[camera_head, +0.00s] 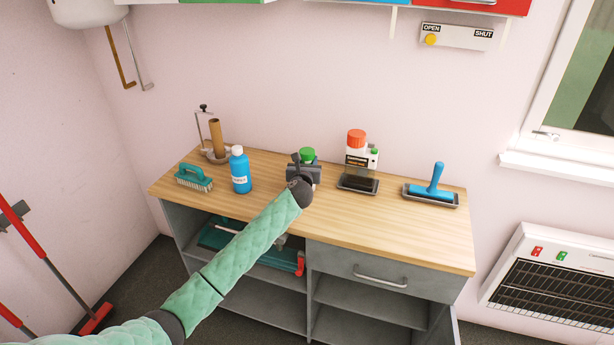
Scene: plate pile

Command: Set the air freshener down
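My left gripper (308,165) is over the middle of the wooden counter, its dark body facing me. A thing with a green cap (307,154), which looks like the air freshener, shows just above and behind it. The gripper hides most of its body, so I cannot tell whether the fingers are closed on it or whether its base touches the counter. My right gripper is not in view.
The wooden counter (330,222) also bears a green brush (193,178), a blue bottle (240,172), a paper-roll stand (216,142), an orange-topped dispenser (356,150) and a blue roller in a tray (433,187). The counter's front right is bare.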

